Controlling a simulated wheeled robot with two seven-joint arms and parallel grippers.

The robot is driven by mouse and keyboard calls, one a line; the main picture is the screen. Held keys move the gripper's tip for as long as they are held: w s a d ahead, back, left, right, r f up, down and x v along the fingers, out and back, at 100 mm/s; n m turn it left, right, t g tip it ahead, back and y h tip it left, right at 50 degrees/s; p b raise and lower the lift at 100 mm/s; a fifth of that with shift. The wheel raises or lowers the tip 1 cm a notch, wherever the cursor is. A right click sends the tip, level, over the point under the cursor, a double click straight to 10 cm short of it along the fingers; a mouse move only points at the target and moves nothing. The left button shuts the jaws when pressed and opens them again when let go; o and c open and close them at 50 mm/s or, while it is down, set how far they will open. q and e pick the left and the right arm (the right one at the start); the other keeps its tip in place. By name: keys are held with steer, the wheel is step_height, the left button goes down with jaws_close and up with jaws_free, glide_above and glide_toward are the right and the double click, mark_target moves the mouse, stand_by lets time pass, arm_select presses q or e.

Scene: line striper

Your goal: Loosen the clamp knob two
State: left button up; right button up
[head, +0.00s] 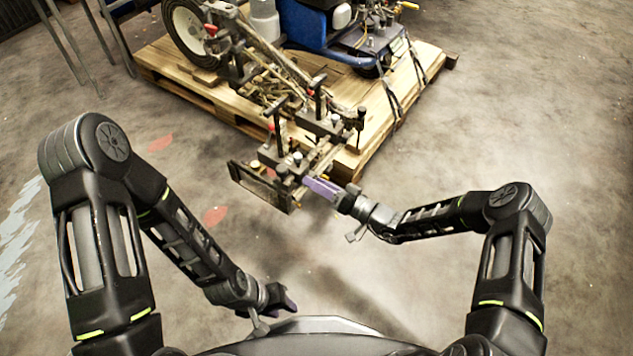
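The line striper's clamp assembly (298,160) reaches out past the pallet's near edge, with dark brackets, bars and several knobs and T-shaped handles. I cannot tell which knob is clamp knob two. My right gripper (308,182), with purple fingers, reaches in from the right at the front end of the assembly. Its fingertips are beside or against the small parts there; contact and any grip are too small to make out. My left gripper (287,301) hangs low near my base, away from the striper, with nothing visible in it; its finger opening is unclear.
The blue line striper (310,28) stands on a wooden pallet (190,88) with a wheel (188,30) at left and straps (392,98) at right. A metal rack (112,35) stands at upper left. The concrete floor around is clear.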

steer(key=shift+o, duration=1.4)
steer(key=p+v, duration=0.1)
steer(key=v, duration=0.6)
steer(key=shift+s+d+p, duration=0.25)
steer(key=shift+d+p, duration=0.05)
steer(key=shift+p, duration=0.05)
